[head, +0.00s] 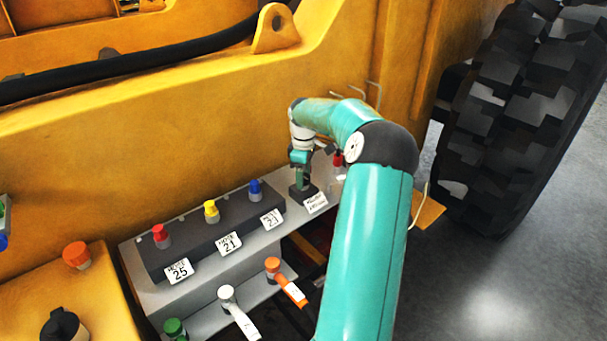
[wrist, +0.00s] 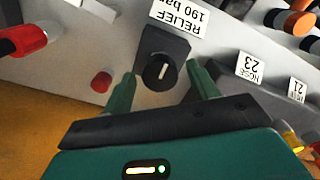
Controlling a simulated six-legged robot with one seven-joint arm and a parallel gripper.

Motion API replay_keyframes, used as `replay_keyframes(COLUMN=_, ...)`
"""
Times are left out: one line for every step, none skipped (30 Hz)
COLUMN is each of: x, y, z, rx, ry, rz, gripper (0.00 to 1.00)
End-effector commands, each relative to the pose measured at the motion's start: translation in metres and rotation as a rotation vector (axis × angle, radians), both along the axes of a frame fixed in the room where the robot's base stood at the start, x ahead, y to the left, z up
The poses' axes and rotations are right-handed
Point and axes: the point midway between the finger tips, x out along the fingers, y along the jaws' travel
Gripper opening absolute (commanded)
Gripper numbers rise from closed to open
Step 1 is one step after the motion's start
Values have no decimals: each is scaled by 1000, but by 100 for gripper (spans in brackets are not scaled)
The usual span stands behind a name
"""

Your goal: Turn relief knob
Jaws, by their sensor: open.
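The relief knob (wrist: 158,72) is a round black knob with a white line, on a dark square base (wrist: 166,42) beside a label reading RELIEF 190 bar (wrist: 182,14). My gripper (wrist: 160,78) is open, with one green finger on each side of the knob. I cannot tell whether the fingers touch it. In the head view my gripper (head: 302,178) points down over the dark base, next to the white label (head: 315,202). The knob itself is hidden there by my gripper.
A dark block with red (head: 161,236), yellow (head: 211,211) and blue (head: 255,189) capped fittings and number labels lies to the left. White (head: 238,311) and orange (head: 285,282) levers sit below. A red-capped fitting (wrist: 22,40) and a small red button (wrist: 101,82) are close to the knob.

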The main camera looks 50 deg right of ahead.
Motion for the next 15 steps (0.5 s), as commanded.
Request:
replay_keyframes(x=0, y=0, z=0, rx=0, ry=0, rz=0, gripper=59)
replay_keyframes(x=0, y=0, z=0, rx=0, ry=0, rz=0, gripper=59)
replay_keyframes(x=0, y=0, z=0, rx=0, ry=0, rz=0, gripper=55)
replay_keyframes(x=0, y=0, z=0, rx=0, ry=0, rz=0, gripper=49)
replay_keyframes(x=0, y=0, z=0, rx=0, ry=0, rz=0, gripper=44)
replay_keyframes(x=0, y=0, z=0, rx=0, ry=0, rz=0, gripper=36)
replay_keyframes(x=0, y=0, z=0, rx=0, ry=0, rz=0, gripper=30)
replay_keyframes(x=0, y=0, z=0, rx=0, ry=0, rz=0, gripper=24)
replay_keyframes(x=0, y=0, z=0, rx=0, ry=0, rz=0, gripper=16)
replay_keyframes(x=0, y=0, z=0, rx=0, ry=0, rz=0, gripper=15)
replay_keyframes(x=0, y=0, z=1, rx=0, ry=0, rz=0, gripper=15)
replay_keyframes(x=0, y=0, z=1, rx=0, ry=0, rz=0, gripper=15)
replay_keyframes(x=0, y=0, z=1, rx=-1, ry=0, rz=-1, gripper=15)
replay_keyframes(x=0, y=0, z=1, rx=-1, ry=0, rz=-3, gripper=15)
replay_keyframes(x=0, y=0, z=1, rx=-1, ry=1, rz=-6, gripper=15)
